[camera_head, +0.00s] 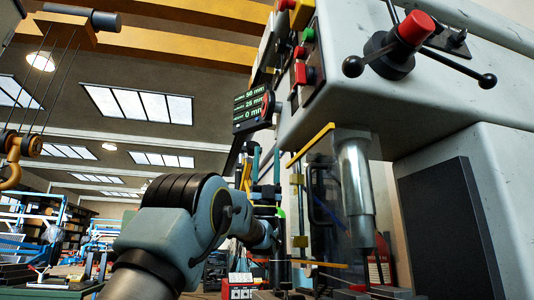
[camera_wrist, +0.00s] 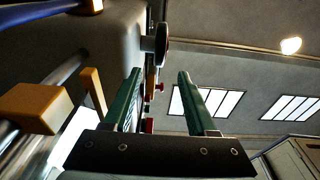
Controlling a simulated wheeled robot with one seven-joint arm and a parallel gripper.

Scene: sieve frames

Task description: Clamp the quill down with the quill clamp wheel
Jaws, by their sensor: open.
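The quill (camera_head: 356,185) is a bright metal cylinder hanging vertically under the machine head, behind a clear guard. A dark round wheel (camera_wrist: 162,44) sticks out from the machine's side in the wrist view, beyond my fingertips. A dark wheel with red on it (camera_head: 268,106) shows beside the display in the head view; I cannot tell for sure that it is the same one, or that it is the clamp wheel. My gripper (camera_wrist: 160,75) has two green fingers, apart and empty. In the head view my gripper (camera_head: 266,160) points up, below that wheel, not touching it.
A red-hubbed handle with black knobs (camera_head: 400,42) is on the machine head (camera_head: 440,90). A display (camera_head: 250,108) hangs at its left. An orange block (camera_wrist: 35,108) and bar are left of my fingers. Open space lies right of them.

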